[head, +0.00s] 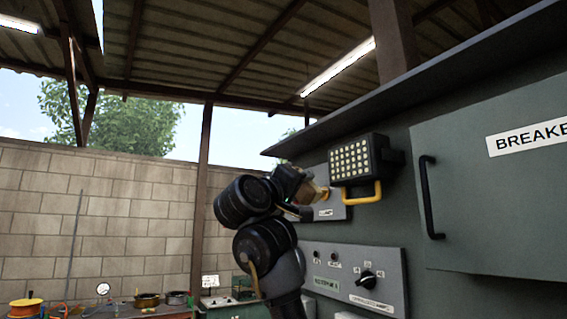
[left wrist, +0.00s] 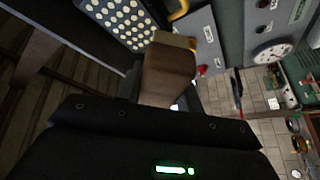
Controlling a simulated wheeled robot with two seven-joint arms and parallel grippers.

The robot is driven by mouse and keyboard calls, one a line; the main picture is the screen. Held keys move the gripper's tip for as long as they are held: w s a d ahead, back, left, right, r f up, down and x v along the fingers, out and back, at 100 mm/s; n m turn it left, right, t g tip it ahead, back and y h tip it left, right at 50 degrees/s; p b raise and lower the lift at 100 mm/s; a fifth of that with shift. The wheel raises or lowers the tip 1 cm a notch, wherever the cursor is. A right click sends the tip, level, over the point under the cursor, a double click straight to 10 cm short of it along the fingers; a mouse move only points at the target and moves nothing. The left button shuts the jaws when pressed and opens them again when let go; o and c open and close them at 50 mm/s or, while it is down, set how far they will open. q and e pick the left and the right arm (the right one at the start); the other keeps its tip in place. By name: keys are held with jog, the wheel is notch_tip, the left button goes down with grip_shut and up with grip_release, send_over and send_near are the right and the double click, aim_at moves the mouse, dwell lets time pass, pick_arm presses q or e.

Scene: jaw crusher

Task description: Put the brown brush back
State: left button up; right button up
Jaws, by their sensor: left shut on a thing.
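My left gripper (head: 300,191) is raised in front of the grey-green machine cabinet, just left of the yellow-handled lamp. It is shut on the brown brush (head: 309,192), which shows as a small tan-brown piece at the gripper's end. In the left wrist view the brush (left wrist: 168,72) is a brown block standing out from the dark gripper body. Its far end is close to the lamp in the picture, but I cannot tell whether it touches anything. The gripper's fingers are mostly hidden. My right gripper is in neither view.
The lamp (head: 356,160) juts from the cabinet. Below it is a control panel (head: 352,280) with a black knob. A door (head: 490,190) with a black handle is at the right. A bench at lower left holds an orange spool (head: 26,304) and pots. Open air lies left of my arm.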

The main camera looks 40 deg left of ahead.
pick_arm(q)
jog(key=w+d+f+y, duration=0.15)
jog(key=w+f, duration=0.25)
jog(key=f, duration=0.6)
jog(key=w+d+f+n, duration=0.1)
jog(key=w+d+f, duration=0.15)
jog(key=f, duration=0.65)
jog(key=w+d+f+y, duration=0.1)
jog(key=w+f, duration=0.3)
jog(key=f, duration=0.6)
jog(key=s+d+f+h, duration=0.1)
jog(key=s+d+f, duration=0.2)
jog(key=f, duration=0.7)
jog(key=s+d+f+h, duration=0.1)
jog(key=s+d+f, duration=0.15)
jog(key=f, duration=0.65)
jog(key=s+d+f+m+h, duration=0.1)
jog(key=s+d+f, duration=0.3)
jog(key=s+f, duration=0.3)
jog(key=s+d+f+m+h, duration=0.1)
jog(key=s+d+f+h, duration=0.1)
jog(key=s+f, duration=0.6)
jog(key=s+d, duration=0.1)
jog(key=s, duration=0.6)
jog(key=shift+d+f, duration=0.2)
jog(key=shift+d, duration=0.2)
